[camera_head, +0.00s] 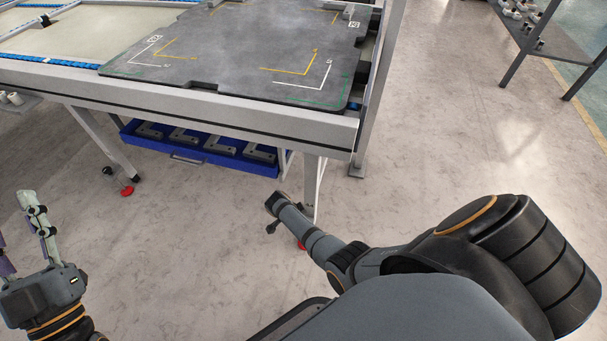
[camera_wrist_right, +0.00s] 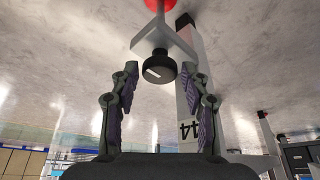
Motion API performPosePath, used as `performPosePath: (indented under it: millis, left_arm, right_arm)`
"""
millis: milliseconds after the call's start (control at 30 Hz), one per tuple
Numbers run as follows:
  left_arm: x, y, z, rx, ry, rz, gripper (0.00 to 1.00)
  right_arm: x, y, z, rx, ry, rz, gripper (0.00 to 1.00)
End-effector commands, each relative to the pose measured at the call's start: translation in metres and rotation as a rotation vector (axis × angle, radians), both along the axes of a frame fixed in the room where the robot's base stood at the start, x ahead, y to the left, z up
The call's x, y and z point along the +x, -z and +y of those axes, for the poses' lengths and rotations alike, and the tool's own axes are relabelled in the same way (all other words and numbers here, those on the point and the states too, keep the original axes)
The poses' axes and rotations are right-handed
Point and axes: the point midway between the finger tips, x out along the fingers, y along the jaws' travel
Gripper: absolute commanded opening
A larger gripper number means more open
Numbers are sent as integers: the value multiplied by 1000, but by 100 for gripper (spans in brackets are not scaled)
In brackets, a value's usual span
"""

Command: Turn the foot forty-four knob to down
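The foot forty-four knob (camera_wrist_right: 158,67) is a round black knob with a short white mark on its face. It sits on a pale bracket (camera_wrist_right: 163,38) under a red part (camera_wrist_right: 160,4) in the right wrist view. An upside-down "44" label (camera_wrist_right: 189,130) is on the pale table leg (camera_wrist_right: 192,75) beside it. My right gripper (camera_wrist_right: 159,88) is open, its fingers either side of the view and the knob near the gap between their tips. I cannot tell whether they touch it. My left gripper (camera_head: 14,215) is open and empty at the left in the head view.
A workbench (camera_head: 220,108) with a dark plate (camera_head: 255,50) stands ahead. A blue tray (camera_head: 196,150) of grey parts hangs below it. Another red foot (camera_head: 128,190) is on the left leg. A shelf (camera_head: 545,42) is far right. The floor between is clear.

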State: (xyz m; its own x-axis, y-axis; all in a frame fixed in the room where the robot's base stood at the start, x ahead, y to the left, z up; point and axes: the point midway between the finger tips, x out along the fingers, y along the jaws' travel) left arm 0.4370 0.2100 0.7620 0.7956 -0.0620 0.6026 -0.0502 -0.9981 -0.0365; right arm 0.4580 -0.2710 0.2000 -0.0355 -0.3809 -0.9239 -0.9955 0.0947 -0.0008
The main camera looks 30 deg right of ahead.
Motion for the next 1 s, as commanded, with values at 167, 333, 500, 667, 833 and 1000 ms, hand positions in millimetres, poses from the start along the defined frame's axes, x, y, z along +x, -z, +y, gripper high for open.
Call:
performPosePath:
  millis: [167, 333, 500, 667, 833, 1000]
  left_arm:
    - [0, 0, 0, 0, 0, 1, 40]
    - [0, 0, 0, 1, 0, -1, 40]
    - [0, -1, 0, 1, 0, -1, 40]
    - [0, 0, 0, 1, 0, -1, 40]
    - [0, 0, 0, 0, 0, 0, 40]
    - [0, 0, 0, 0, 0, 0, 40]
  right_arm:
    - [0, 0, 0, 0, -1, 0, 59]
    - [0, 0, 0, 0, -1, 0, 59]
    - [1, -15, 7, 1, -1, -3, 59]
    - [3, -50, 22, 3, -1, -4, 59]
    - [3, -86, 36, 3, 1, -2, 59]
    - [4, -107, 44, 1, 0, -1, 59]
